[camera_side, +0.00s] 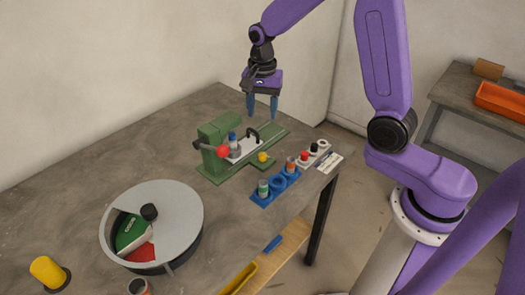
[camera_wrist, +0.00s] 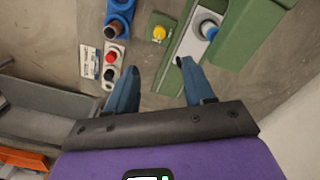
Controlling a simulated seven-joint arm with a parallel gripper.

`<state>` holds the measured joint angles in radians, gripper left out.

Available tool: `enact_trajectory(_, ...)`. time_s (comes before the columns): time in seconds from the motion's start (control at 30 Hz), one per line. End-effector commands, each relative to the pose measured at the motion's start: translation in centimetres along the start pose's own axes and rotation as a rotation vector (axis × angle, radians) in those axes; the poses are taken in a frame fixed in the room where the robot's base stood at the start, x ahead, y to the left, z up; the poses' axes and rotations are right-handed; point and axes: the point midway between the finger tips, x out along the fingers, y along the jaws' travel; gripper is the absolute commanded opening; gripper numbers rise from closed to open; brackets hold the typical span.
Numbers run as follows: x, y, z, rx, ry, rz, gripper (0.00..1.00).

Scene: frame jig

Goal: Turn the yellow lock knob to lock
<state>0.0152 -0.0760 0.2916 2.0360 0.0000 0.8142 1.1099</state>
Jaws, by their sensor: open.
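The yellow lock knob (camera_side: 262,157) is small and round, on a green base at the front right side of the green jig (camera_side: 218,132). In the wrist view the yellow knob (camera_wrist: 159,33) is at the top middle, beyond my fingertips. My gripper (camera_side: 262,106) hangs above the jig's back end, fingers pointing down, apart and empty. The knob's lock marking is too small to tell.
A blue holder (camera_side: 267,198) with small parts and a pale strip with red and black buttons (camera_side: 304,158) stand to the right. A round grey-rimmed turntable (camera_side: 184,208) is at the front left. The far-left tabletop is clear.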

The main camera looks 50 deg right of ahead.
Motion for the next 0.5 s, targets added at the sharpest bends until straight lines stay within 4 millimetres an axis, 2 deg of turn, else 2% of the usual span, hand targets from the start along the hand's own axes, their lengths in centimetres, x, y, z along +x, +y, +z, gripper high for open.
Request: enact_trajectory(0.5, 9.6, 0.1, 0.1, -0.002, -0.003, 0.005, 0.53)
